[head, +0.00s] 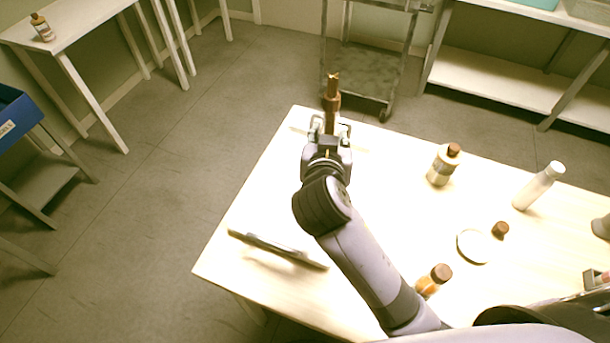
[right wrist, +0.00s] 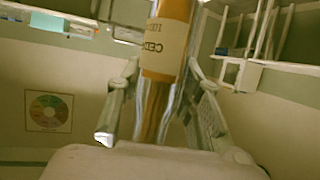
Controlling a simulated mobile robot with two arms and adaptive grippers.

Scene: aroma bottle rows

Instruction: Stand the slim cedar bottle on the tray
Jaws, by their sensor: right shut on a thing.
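The slim cedar bottle (head: 332,98) is brown and narrow, held near the far left corner of the pale table. In the right wrist view its orange body and cream label (right wrist: 162,47) show, with letters that start "CED". My right gripper (head: 330,128) is shut on this bottle, with a finger on each side of it. Whether its base touches anything is hidden by the gripper. No tray outline is clear. A dark bar (head: 278,249) lies at the table's left front; I cannot tell whether it belongs to a tray. My left gripper is not in view.
On the table (head: 390,150) stand a cream bottle with a brown cap (head: 441,166), a white slim bottle (head: 538,186) and an amber bottle (head: 432,282). A round white dish (head: 473,247) lies by a brown cap (head: 500,230). A cart (head: 365,72) stands behind.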

